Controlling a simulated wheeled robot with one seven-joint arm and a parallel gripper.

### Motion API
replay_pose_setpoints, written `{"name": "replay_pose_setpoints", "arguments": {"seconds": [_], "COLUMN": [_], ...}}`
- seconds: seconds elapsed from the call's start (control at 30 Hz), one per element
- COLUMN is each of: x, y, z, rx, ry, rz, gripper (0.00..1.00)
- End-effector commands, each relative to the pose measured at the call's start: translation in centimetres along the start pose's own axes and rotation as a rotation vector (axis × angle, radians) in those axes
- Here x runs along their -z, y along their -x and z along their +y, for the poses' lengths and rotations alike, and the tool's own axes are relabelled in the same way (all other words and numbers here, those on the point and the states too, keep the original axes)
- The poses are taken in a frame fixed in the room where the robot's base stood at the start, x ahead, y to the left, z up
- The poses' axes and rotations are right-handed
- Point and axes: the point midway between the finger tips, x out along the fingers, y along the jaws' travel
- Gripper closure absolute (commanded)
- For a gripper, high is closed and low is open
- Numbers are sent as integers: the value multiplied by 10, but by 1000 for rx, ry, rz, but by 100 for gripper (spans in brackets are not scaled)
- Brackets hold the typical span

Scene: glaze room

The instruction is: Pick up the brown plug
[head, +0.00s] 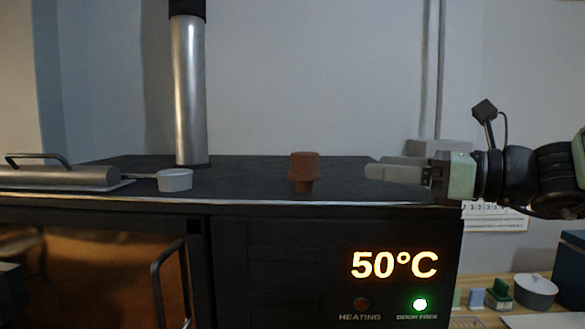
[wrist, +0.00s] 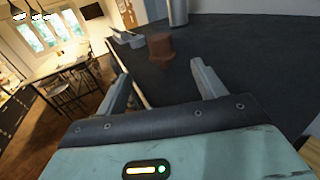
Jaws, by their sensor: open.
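The brown plug (head: 304,171) stands upright on the dark kiln top (head: 250,181), wide end up with a narrower stem below. In the wrist view the plug (wrist: 161,47) shows beyond my fingers, roughly between their lines. My gripper (head: 372,173) is to the right of the plug in the head view, at about its height, pointing left toward it with a clear gap. In the wrist view my gripper (wrist: 158,78) is open and empty, with its two fingers apart.
A metal flue pipe (head: 189,95) rises at the back of the kiln top. A small grey pan (head: 175,180) and a handled metal cylinder (head: 60,176) lie to the left. The kiln front shows 50°C (head: 394,265) and a lit green lamp. A lidded pot (head: 535,290) stands lower right.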

Motion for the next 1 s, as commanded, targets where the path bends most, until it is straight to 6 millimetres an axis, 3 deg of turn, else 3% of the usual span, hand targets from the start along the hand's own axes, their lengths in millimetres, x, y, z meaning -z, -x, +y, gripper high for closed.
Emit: {"name": "replay_pose_setpoints", "arguments": {"seconds": [0.5,0.83,1.0], "x": [-3,-2,-4], "y": [-100,-126,-148], "z": [2,1,1], "rx": [-5,-4,-5], "ry": [-3,-2,-3], "rz": [2,3,3], "gripper": [31,31,31]}}
